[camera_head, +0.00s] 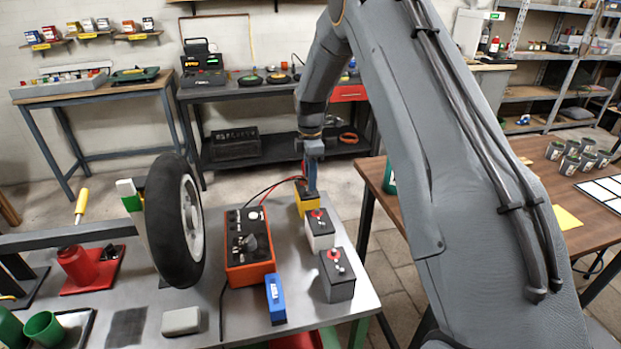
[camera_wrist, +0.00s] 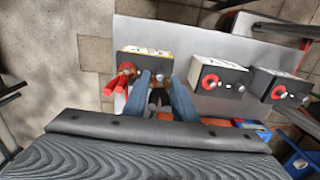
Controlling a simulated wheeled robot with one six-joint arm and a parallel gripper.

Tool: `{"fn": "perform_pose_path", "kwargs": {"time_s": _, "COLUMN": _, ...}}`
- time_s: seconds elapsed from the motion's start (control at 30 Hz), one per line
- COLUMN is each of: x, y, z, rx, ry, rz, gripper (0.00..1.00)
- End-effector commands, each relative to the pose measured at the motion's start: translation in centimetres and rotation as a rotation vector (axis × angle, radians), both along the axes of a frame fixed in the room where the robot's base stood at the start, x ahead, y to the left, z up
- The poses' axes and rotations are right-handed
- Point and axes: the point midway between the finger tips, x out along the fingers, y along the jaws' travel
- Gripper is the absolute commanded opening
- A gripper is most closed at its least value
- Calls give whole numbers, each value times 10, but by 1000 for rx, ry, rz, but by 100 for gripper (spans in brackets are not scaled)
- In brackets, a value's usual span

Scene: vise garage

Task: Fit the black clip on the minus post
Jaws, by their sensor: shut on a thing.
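The yellow battery (camera_head: 306,204) stands on the grey bench, and its top (camera_wrist: 147,54) shows in the wrist view. The red clip (camera_wrist: 122,82) sits at the battery's red post. The bare metal minus post (camera_wrist: 160,76) shows beside it, just beyond my fingertips. My gripper (camera_head: 311,180) points down over the battery. In the wrist view my blue-grey fingers (camera_wrist: 161,84) are shut on the black clip (camera_wrist: 156,98), which is mostly hidden between them. I cannot tell whether the clip touches the post. The orange charger (camera_head: 249,245) stands to the left, with red and black leads running toward the battery.
A white battery (camera_head: 319,232) and a dark battery (camera_head: 337,276) stand close by in a row. A blue box (camera_head: 275,298), a grey block (camera_head: 181,321) and a wheel (camera_head: 172,222) are on the same bench. A wooden table (camera_head: 530,190) is at right.

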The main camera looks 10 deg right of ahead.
Motion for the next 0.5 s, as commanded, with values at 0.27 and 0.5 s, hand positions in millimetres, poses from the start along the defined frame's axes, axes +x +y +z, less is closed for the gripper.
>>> {"fn": "perform_pose_path", "kwargs": {"time_s": 0.27, "x": 0, "y": 0, "z": -7, "rx": 0, "ry": 0, "rz": 0, "gripper": 1}}
{"fn": "perform_pose_path", "kwargs": {"time_s": 0.5, "x": 0, "y": 0, "z": -14, "rx": 0, "ry": 0, "rz": 0, "gripper": 1}}
